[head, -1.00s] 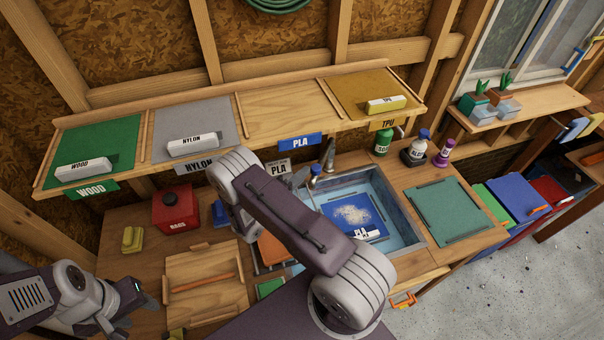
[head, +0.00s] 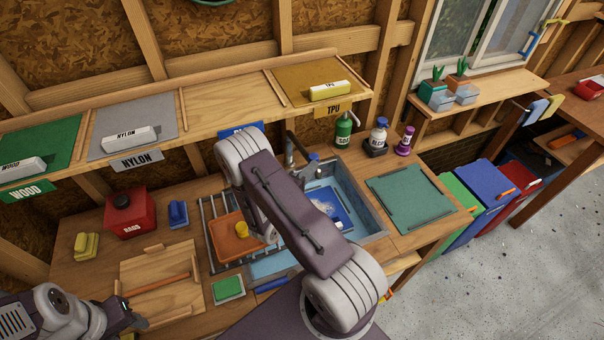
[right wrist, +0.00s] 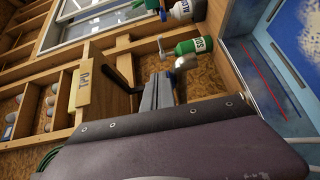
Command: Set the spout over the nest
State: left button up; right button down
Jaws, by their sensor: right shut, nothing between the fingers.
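In the head view, the metal tap with its spout (head: 289,150) stands at the back of the sink, beside a blue-topped part. The blue plate (head: 342,212) lies in the sink, with a pale patch that looks like the nest. My right arm hides much of the plate and sink.
The sink (head: 372,207) is set in the wooden bench. An orange tray (head: 229,243) with a yellow cup (head: 248,241) is on the rack at its left. Several bottles stand behind the sink. A green mat (head: 410,198) is clear at the right.

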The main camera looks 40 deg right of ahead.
jog(key=shift+s+d+r, duration=0.1)
jog(key=shift+s+d, duration=0.25)
jog(key=shift+d, duration=0.5)
jog(key=shift+d, duration=0.2)
jog(key=shift+a, duration=0.1)
